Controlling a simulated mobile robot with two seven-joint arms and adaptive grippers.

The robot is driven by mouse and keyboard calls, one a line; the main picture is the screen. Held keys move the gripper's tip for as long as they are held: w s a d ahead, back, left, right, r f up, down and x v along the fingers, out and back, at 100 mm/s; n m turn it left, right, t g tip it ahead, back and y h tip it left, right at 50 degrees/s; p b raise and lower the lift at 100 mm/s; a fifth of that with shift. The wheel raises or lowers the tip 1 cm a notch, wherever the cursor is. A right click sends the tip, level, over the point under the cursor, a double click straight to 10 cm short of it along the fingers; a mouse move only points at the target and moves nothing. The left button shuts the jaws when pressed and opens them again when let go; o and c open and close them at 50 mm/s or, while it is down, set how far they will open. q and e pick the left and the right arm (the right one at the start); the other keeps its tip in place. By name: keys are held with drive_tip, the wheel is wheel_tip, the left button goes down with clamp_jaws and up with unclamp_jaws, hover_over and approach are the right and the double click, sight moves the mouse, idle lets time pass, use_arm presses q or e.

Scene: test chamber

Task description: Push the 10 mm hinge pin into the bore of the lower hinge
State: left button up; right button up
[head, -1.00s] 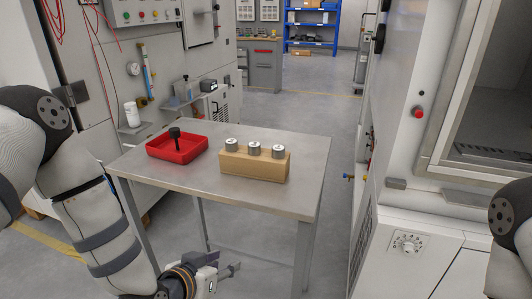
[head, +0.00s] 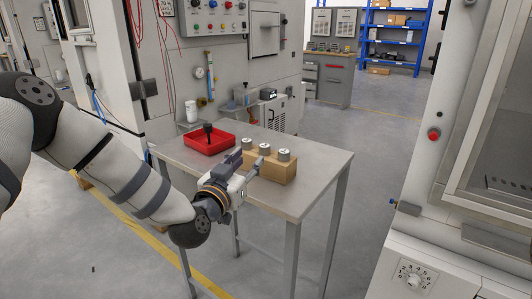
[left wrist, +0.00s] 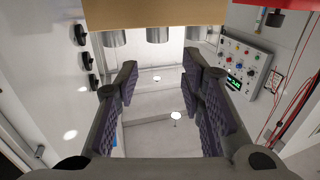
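Three short metal cylinders with pale tops, left (head: 247,144), middle (head: 264,149) and right (head: 284,155), stand in a wooden block (head: 281,171) on the table. I cannot tell which is the 10 mm pin. My left gripper (head: 246,163) is at the block's near left side, fingers apart. In the left wrist view the gripper (left wrist: 160,100) is open with nothing between its fingers, and the block (left wrist: 155,13) and cylinders show at the top edge. A dark hinge-like bracket (head: 143,88) sits on the cabinet at left; no bore is visible. My right gripper is out of view.
A red tray (head: 226,147) holding a black upright object (head: 208,131) stands left of the block on the metal table (head: 316,177). A white machine with a dial (head: 414,281) is at right. The floor (head: 380,130) behind the table is clear.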

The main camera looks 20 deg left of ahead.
sight(262, 148)
use_arm(q)
drive_tip(key=w, duration=0.3)
drive_tip(key=w+b, duration=0.1)
drive_tip(key=w, duration=0.1)
drive_tip(key=w+d+f, duration=0.1)
drive_tip(key=w, duration=0.2)
drive_tip(key=shift+w, duration=0.5)
drive_tip(key=shift+r, duration=0.2)
drive_tip(key=shift+c, duration=0.2)
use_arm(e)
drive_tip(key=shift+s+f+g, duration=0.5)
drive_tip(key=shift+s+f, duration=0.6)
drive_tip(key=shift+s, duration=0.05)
use_arm(q)
clamp_jaws()
